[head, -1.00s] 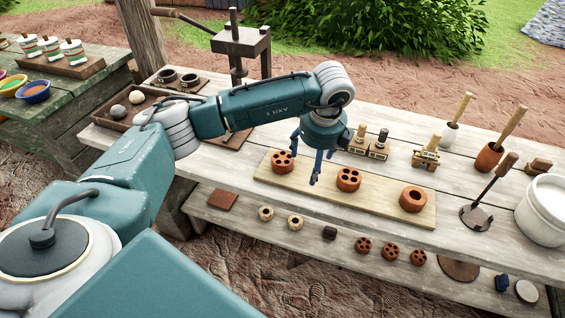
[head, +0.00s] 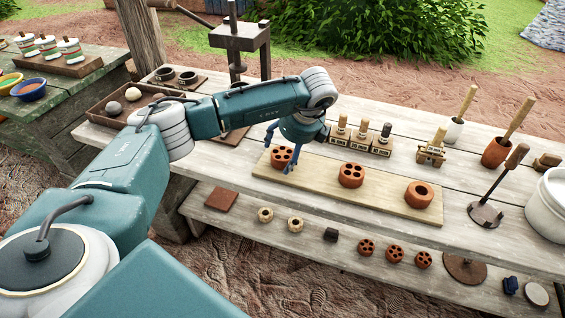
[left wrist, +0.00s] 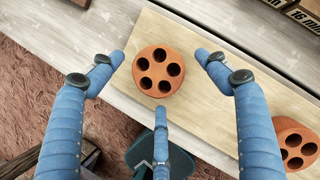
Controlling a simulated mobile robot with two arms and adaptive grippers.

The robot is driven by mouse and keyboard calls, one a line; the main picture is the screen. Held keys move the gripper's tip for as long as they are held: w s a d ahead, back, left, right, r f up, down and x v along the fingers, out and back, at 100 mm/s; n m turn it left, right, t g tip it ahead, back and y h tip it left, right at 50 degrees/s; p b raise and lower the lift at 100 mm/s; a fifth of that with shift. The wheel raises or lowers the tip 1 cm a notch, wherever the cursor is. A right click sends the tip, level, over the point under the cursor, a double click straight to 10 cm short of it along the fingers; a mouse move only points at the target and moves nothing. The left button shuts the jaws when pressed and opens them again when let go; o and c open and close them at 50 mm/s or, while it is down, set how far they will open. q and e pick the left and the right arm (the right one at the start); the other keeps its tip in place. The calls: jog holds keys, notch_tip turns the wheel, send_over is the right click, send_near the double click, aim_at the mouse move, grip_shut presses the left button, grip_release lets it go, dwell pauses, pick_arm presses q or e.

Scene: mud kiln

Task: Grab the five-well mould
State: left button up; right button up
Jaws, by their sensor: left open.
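The five-well mould (head: 283,157) is a round terracotta block at the left end of a pale wooden board (head: 320,191). It shows five dark holes from above in the left wrist view (left wrist: 158,71). My left gripper (head: 281,151) is open above it. In the left wrist view, the three blue fingers of my left gripper (left wrist: 159,76) are spread around the mould's outline, with nothing held. I cannot tell how high the fingertips are above the board. My right gripper is not in view.
A similar mould with several holes (head: 351,174) and a single-hole block (head: 419,194) sit farther right on the board. Wooden-handled stamps (head: 361,138) stand behind it. An iron press (head: 240,40) stands at the back. A lower shelf (head: 300,240) holds smaller pieces.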

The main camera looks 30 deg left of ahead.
pick_arm(q)
jog(key=shift+w+a+f, duration=0.15)
jog(key=shift+a+f, duration=0.1)
jog(key=shift+f, duration=0.35)
jog(key=shift+r, duration=0.1)
jog(key=shift+c, duration=1)
jog(key=c, duration=1.2)
jog(key=shift+o, duration=0.2)
jog(key=shift+r, duration=0.15)
